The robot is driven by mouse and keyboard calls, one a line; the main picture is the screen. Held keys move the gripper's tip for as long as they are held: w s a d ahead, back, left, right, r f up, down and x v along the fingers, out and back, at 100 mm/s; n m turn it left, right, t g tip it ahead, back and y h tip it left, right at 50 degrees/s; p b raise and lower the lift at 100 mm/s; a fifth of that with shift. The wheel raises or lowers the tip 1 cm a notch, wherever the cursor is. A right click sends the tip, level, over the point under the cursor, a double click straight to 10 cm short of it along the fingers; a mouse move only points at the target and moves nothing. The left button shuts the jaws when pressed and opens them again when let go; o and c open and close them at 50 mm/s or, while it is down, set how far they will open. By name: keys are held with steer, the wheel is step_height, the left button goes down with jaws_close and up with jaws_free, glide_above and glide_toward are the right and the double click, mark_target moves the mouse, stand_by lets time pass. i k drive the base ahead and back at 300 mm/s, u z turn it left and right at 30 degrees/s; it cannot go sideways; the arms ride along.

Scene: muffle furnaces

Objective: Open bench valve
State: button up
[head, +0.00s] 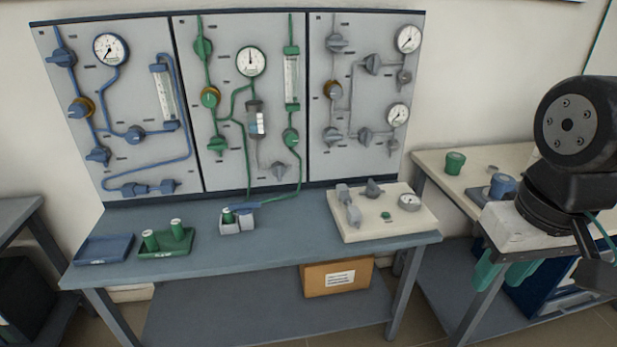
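A pale board (385,225) lies on the blue-grey bench at its right end. On it stands a grey valve with a pointed handle (373,188), beside a grey fitting (348,205), a small round gauge (409,202) and a small green knob (386,216). I cannot tell from here how far the valve is turned. My gripper (504,275) hangs at the right, well apart from the board and valve. Its two teal fingers point down with a gap between them, and nothing shows in them.
Three upright panels with pipes, gauges and valves stand behind the bench (290,240). A blue tray (104,248), a green tray (166,243) and a grey holder (236,226) sit on its left half. A cream table (450,187) with cups stands at the right.

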mark_target(371, 188)
steer(key=u, duration=0.4)
steer(key=i, duration=1.2)
steer(key=z, duration=0.25)
